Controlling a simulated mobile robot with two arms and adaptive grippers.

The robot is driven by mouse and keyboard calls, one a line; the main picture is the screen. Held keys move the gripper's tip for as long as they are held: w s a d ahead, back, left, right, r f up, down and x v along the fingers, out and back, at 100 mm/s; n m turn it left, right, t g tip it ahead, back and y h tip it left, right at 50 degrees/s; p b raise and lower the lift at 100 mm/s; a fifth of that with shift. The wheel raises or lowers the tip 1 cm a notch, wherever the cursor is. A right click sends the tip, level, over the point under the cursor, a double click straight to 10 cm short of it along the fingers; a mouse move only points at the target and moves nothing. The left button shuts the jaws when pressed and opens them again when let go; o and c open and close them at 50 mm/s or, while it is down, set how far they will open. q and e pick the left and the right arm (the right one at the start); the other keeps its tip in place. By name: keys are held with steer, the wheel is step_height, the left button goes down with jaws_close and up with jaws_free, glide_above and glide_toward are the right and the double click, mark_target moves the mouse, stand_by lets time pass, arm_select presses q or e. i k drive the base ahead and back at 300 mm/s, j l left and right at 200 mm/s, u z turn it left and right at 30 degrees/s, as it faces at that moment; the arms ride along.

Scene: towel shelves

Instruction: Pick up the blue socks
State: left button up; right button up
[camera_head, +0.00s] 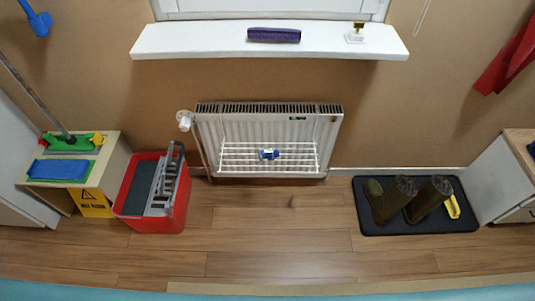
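A small blue and white bundle (269,154), which looks like the blue socks, lies on a white wire rack (240,148) in front of the radiator. It is small in the picture, and I cannot make out its folds. The rack is low on the wall at the middle of the view. Neither of my grippers shows in the head view.
A red bucket (127,205) stands left of the radiator (210,132), beside a small cabinet with a blue cloth (60,170). Dark boots (428,199) stand on a black mat (375,222) at right. A windowsill (200,42) juts out above. The wooden floor between is clear.

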mark_target(270, 153)
steer(key=i+j+z, duration=0.6)
steer(key=j, duration=0.25)
